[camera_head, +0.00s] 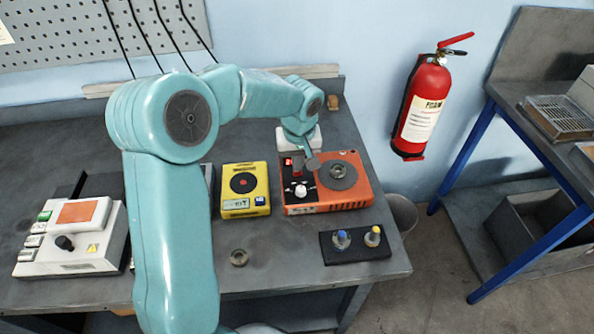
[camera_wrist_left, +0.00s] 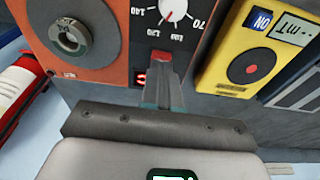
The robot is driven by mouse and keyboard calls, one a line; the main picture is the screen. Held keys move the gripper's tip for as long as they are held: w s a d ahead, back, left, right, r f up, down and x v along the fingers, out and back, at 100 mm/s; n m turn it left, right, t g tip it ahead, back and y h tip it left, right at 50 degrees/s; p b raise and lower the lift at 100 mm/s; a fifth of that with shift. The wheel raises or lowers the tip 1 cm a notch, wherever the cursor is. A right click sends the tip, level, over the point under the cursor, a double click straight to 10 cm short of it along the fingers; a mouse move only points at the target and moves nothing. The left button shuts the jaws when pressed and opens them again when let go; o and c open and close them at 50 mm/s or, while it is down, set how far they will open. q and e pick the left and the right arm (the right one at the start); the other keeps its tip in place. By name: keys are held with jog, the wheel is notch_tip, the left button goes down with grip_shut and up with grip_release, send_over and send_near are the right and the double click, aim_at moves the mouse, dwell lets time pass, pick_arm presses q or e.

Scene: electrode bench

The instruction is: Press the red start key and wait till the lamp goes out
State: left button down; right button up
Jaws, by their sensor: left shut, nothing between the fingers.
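The orange device (camera_head: 365,186) stands on the bench, with a white knob (camera_head: 301,191) and a round grey plate (camera_head: 337,175) on top. In the left wrist view its dial (camera_wrist_left: 174,8) shows numbers. A red key (camera_wrist_left: 159,57) shows right at the tips of my left gripper (camera_wrist_left: 161,68), partly hidden by them. The fingers are shut with nothing between them; they seem to touch the key, but contact is hard to tell. Beside the fingers is a small bright red window (camera_wrist_left: 140,78) with a white mark. My right gripper is not in view.
A yellow device (camera_head: 245,196) stands left of the orange one. A black block (camera_head: 352,252) with blue and yellow knobs lies in front. A white control box (camera_head: 85,255) is at the left.

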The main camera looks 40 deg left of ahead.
pick_arm(q)
jog(key=shift+f+b, duration=0.45)
jog(key=shift+f, duration=0.1)
jog(key=shift+r, duration=0.1)
jog(key=shift+r+p, duration=2)
jog(key=shift+r, duration=0.95)
jog(key=shift+s+d+f, duration=0.1)
